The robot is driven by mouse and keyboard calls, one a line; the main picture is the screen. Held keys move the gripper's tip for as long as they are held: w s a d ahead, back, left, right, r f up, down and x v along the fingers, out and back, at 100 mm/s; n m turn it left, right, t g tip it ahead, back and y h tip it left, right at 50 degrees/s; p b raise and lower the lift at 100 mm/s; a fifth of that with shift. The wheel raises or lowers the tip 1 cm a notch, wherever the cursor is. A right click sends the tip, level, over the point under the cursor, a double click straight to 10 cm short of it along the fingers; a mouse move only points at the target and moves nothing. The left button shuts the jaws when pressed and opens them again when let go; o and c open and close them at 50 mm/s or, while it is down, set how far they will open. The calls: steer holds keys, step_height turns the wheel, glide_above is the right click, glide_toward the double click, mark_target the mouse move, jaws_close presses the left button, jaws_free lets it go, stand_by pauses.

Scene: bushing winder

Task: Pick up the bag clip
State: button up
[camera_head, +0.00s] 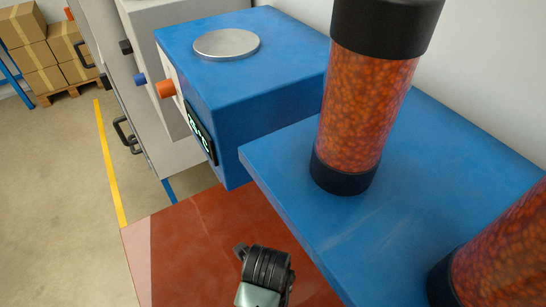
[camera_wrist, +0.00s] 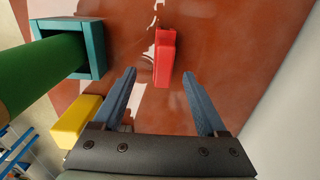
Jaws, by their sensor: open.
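A small red elongated piece (camera_wrist: 165,52), which looks like the bag clip, lies on the reddish-brown surface (camera_wrist: 225,45) in the wrist view. My gripper (camera_wrist: 159,73) is open, with its two blue-grey fingers spread to the left and right of the red piece's near end. Nothing is held, and no contact with the red piece can be seen. In the head view only my dark wrist shows, over the reddish-brown surface (camera_head: 185,250); the fingers and the red piece are not visible there.
In the wrist view, a green cylinder (camera_wrist: 35,75) in a teal square frame (camera_wrist: 98,50) and a yellow block (camera_wrist: 78,120) lie left. In the head view, a blue machine (camera_head: 265,85) and a blue ledge (camera_head: 300,185) bearing orange-filled cylinders (camera_head: 365,105) border the surface.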

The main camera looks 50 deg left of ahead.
step_height(320, 180, down, 4)
steer(key=shift+w+r, duration=0.1)
steer(key=shift+w, duration=0.05)
steer(key=shift+w+f+p, duration=0.1)
steer(key=shift+f+p, duration=0.55)
steer(key=shift+f, duration=1.9)
jaws_close()
